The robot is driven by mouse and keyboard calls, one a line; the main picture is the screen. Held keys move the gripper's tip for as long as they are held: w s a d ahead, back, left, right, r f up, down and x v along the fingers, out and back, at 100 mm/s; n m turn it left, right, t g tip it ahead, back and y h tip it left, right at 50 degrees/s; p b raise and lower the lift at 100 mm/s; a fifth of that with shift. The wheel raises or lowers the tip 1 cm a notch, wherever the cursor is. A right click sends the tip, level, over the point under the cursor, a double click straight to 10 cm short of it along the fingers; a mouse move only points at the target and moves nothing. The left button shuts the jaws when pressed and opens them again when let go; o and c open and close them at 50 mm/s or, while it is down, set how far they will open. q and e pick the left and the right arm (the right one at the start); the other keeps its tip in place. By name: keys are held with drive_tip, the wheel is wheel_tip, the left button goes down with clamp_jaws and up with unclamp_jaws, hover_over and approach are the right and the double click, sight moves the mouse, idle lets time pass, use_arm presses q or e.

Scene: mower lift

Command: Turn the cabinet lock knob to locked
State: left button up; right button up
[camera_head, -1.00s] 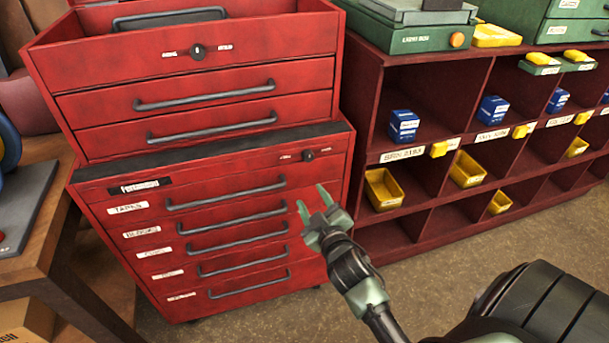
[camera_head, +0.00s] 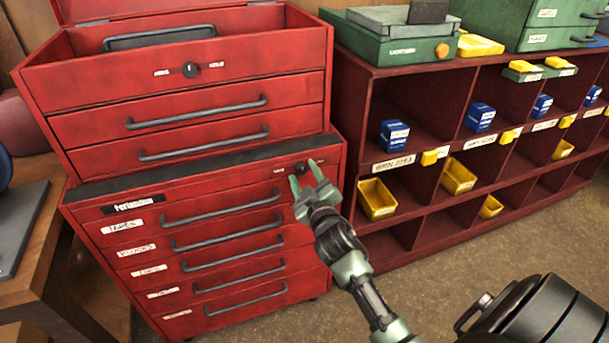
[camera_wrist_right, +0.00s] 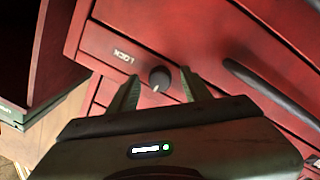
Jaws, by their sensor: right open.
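The lower red cabinet has a small black round lock knob (camera_head: 301,168) at the right end of its top panel, with a white label to its left. In the right wrist view the knob (camera_wrist_right: 160,78) shows close up, with a label reading LOCK (camera_wrist_right: 124,56) beside it. My right gripper (camera_head: 305,177) is open, its fingertips at the knob. In the right wrist view its two fingers (camera_wrist_right: 161,86) lie on either side of the knob with gaps. I cannot tell how deep they reach or the knob's setting. My left gripper is not in view.
The upper red chest (camera_head: 80,88) has a similar black knob (camera_head: 190,70). Drawer handles (camera_head: 222,208) run below the lower knob. A dark red shelf (camera_head: 352,105) with blue boxes and yellow bins stands at right. A wooden bench (camera_head: 40,255) is at left.

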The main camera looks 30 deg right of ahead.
clamp_jaws()
drive_tip(key=shift+m, duration=0.4)
drive_tip(key=m+p, duration=0.3)
drive_tip(key=m, duration=0.1)
drive_tip(key=shift+r, duration=0.2)
drive_tip(key=m+p, duration=0.3)
drive_tip(key=m, duration=0.1)
drive_tip(key=shift+m, duration=0.4)
drive_tip(key=m+p, duration=0.2)
drive_tip(key=m, duration=0.2)
drive_tip(key=shift+y, duration=0.3)
drive_tip(key=shift+f+m+g+p, duration=0.1)
drive_tip(key=shift+m+g+p, duration=0.35)
drive_tip(key=shift+m, duration=1.35)
drive_tip(key=shift+t+y, duration=0.3)
drive_tip(key=shift+t, duration=0.05)
